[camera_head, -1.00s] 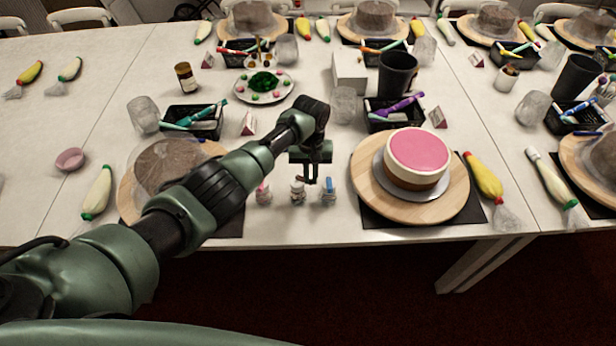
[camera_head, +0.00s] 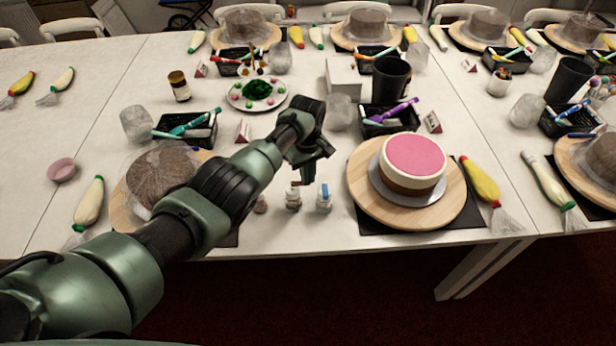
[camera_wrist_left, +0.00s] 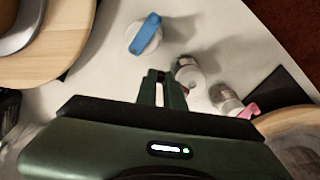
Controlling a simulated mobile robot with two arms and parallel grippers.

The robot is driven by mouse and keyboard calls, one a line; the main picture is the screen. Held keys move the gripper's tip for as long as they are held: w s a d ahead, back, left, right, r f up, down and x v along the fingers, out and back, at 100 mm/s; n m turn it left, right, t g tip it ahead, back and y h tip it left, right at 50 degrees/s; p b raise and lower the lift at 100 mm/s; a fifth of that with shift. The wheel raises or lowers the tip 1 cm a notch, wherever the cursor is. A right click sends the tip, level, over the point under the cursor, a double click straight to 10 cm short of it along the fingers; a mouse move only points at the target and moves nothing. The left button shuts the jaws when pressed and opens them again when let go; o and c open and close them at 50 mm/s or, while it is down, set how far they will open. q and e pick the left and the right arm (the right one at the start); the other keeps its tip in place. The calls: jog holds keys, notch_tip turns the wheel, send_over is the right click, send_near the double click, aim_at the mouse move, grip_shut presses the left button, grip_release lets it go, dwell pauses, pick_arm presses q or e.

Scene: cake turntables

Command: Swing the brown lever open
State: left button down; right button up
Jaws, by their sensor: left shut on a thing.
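Three small bottles stand in a row near the table's front edge. The middle bottle (camera_head: 293,200) has a brown lever (camera_head: 297,184) at its top, small and mostly hidden by the fingers. My left gripper (camera_head: 304,181) is tilted over this bottle and shut on the brown lever. In the left wrist view the fingers (camera_wrist_left: 161,88) are close together beside the middle bottle (camera_wrist_left: 188,73). The bottle with a blue lever (camera_head: 324,198) stands to the right. The pink-topped bottle (camera_wrist_left: 228,100) is on the other side, partly behind my arm in the head view.
A pink-topped cake (camera_head: 414,160) stands on a wooden turntable (camera_head: 362,190) just right of the bottles. A covered cake (camera_head: 160,178) is to the left. A small sign (camera_head: 243,131) and black tray (camera_head: 205,137) stand behind. The front edge is close.

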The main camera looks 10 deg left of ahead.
dwell(0.8)
pick_arm(q)
jog(key=c, duration=1.5)
grip_release()
jog(key=shift+r+p, duration=0.3)
jog(key=shift+r, duration=3.65)
